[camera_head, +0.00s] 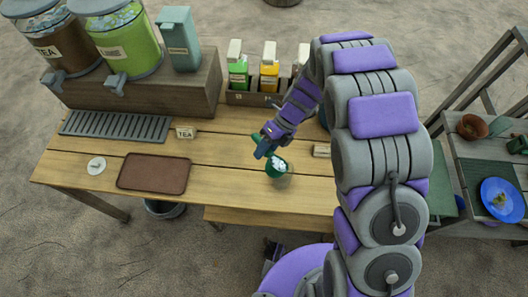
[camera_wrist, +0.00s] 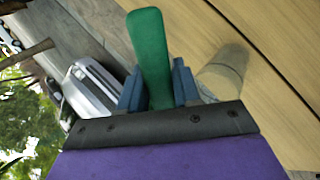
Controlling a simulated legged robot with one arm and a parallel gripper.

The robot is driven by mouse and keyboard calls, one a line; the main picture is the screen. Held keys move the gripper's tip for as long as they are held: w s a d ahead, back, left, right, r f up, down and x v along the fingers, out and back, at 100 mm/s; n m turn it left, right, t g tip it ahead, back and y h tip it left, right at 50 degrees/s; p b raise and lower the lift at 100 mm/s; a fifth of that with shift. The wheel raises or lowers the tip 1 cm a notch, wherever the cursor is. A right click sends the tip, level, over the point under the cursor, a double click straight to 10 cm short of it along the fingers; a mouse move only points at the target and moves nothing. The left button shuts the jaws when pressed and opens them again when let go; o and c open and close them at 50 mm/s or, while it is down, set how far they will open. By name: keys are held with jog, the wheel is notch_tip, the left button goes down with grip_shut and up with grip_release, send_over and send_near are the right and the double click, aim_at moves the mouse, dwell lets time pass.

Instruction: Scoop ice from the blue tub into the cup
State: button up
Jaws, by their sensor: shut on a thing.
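My gripper (camera_head: 264,145) is shut on a green scoop (camera_head: 268,166); in the wrist view the scoop's green handle (camera_wrist: 148,50) stands between my blue fingers. White ice (camera_head: 279,165) shows at the scoop's head. A pale see-through cup (camera_head: 283,182) is on the table right at or under the scoop; whether the scoop touches it I cannot tell. The cup also shows in the wrist view (camera_wrist: 223,72), to the right of my fingers. A bluish edge, perhaps the blue tub (camera_head: 322,118), shows behind my arm; most of it is hidden.
The wooden table (camera_head: 220,195) has a brown tray (camera_head: 153,173), a white disc (camera_head: 96,165), a TEA sign (camera_head: 186,132) and a drip grate (camera_head: 116,126). Drink dispensers (camera_head: 125,40) and a carton box (camera_head: 255,98) stand behind. A side table (camera_head: 495,165) holds a blue plate (camera_head: 502,198).

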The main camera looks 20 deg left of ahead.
jog(key=shift+w+f+g+y+b, duration=0.15)
jog(key=shift+g+y+b, duration=0.25)
jog(key=shift+b, duration=0.55)
jog(key=shift+r+g+p, duration=0.25)
jog(key=shift+g+p, duration=0.05)
jog(key=shift+p, duration=0.5)
jog(key=g+y+p, duration=0.1)
jog(key=g+p, duration=0.1)
jog(key=p, duration=0.1)
jog(key=shift+w+d+r+y, duration=0.1)
jog(key=shift+y, duration=0.2)
jog(key=g+y+p, duration=0.1)
jog(key=g+p, duration=0.1)
jog(key=p, duration=0.1)
jog(key=shift+w+d+y+p, duration=0.2)
jog(key=shift+w+y+p, duration=0.1)
jog(key=shift+y, duration=0.1)
jog(key=shift+w+d+g+y, duration=0.1)
jog(key=shift+w+g+y, duration=0.15)
jog(key=shift+g+y, duration=0.45)
jog(key=shift+g, duration=0.3)
jog(key=shift+p, duration=0.3)
